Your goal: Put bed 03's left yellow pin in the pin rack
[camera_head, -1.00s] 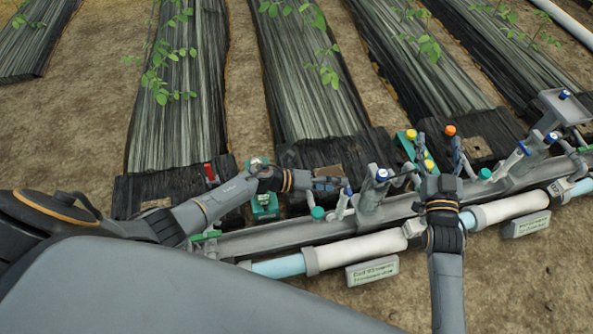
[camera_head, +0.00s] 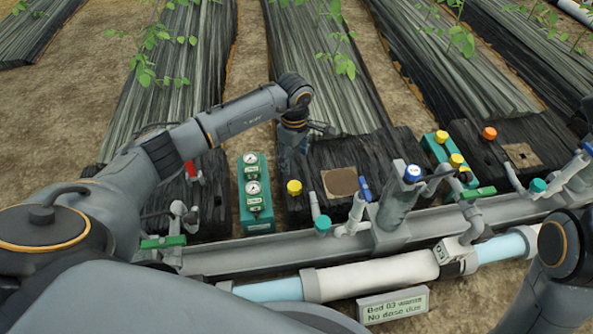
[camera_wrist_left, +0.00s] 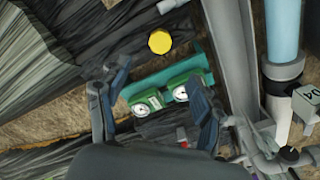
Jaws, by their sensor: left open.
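A yellow pin with a round cap (camera_head: 294,187) stands upright at the end of the middle bed, just right of a teal panel with two gauges (camera_head: 254,215). In the left wrist view the yellow pin (camera_wrist_left: 160,41) is beyond the fingertips, outside the jaws. My left gripper (camera_head: 294,155) points down above and behind the pin, apart from it; its fingers (camera_wrist_left: 160,98) are open and empty. Two more yellow caps (camera_head: 441,136) (camera_head: 456,160) stand by another teal unit (camera_head: 432,149) to the right. I cannot make out which thing is the pin rack.
A grey rail (camera_head: 250,257) with valves and a white pipe (camera_head: 375,275) runs across the front. A sign reading Bed 03 (camera_head: 393,306) hangs before it. My right arm (camera_head: 560,250) enters lower right.

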